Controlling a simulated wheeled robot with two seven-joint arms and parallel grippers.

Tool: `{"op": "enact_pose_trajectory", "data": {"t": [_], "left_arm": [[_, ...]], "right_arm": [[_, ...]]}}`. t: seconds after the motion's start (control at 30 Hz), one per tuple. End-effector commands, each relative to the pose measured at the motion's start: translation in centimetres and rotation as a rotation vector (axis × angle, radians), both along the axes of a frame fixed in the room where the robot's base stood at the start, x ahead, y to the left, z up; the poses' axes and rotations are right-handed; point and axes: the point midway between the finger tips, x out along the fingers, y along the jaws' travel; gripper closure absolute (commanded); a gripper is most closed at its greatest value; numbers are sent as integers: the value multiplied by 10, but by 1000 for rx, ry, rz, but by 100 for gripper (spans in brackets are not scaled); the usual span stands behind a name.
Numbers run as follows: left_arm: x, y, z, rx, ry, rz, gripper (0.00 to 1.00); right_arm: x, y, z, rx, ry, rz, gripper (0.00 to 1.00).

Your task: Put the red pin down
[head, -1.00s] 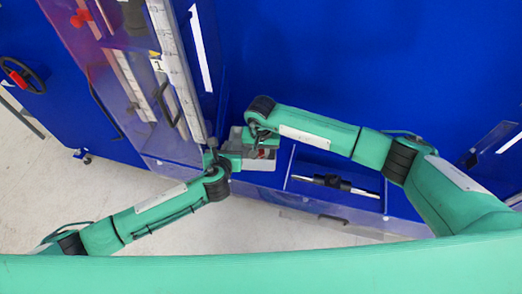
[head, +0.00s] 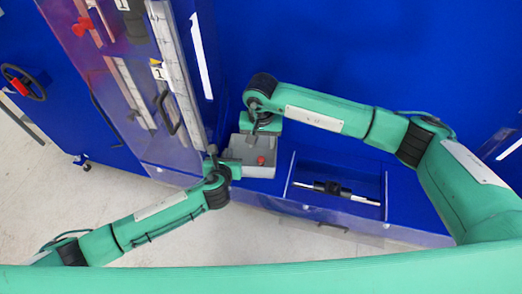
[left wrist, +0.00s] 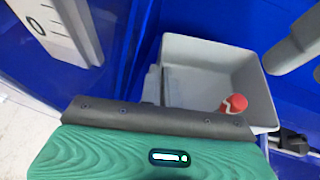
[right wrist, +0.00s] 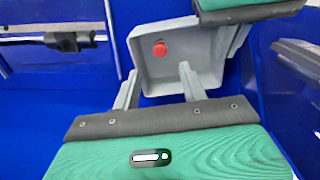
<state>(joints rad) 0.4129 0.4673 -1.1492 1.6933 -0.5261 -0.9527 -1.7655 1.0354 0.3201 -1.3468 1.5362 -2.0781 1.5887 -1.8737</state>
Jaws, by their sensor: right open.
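The red pin (head: 261,160) lies inside the grey bin (head: 238,169), seen in the head view. It shows against the bin's inner floor in the right wrist view (right wrist: 160,49) and near a wall in the left wrist view (left wrist: 235,103). My right gripper (right wrist: 158,85) is open and empty, its two fingers apart at the bin's near edge, clear of the pin. My left gripper (left wrist: 163,85) is at the bin's side wall, its fingers close together on either side of that wall. I cannot tell if the bin also rests on something.
A blue recess with a black and silver rod (head: 335,189) lies right of the bin. A clear panel with a scale strip (head: 178,75) and black handle (head: 166,110) stands to the left. A handwheel (head: 22,82) is at far left.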

Motion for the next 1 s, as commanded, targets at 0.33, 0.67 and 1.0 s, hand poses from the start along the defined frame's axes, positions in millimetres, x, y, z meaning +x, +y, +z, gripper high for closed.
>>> {"op": "enact_pose_trajectory", "data": {"t": [0.33, 0.67, 1.0], "left_arm": [[0, 0, 0, 0, 1, 0, 100], [0, 0, 0, 0, 1, 0, 87], [0, 0, 0, 0, 0, 0, 71]], "right_arm": [[0, 0, 24, 0, 0, 0, 57], [0, 0, 24, 0, 0, 0, 57], [0, 0, 24, 0, 0, 0, 57]]}}
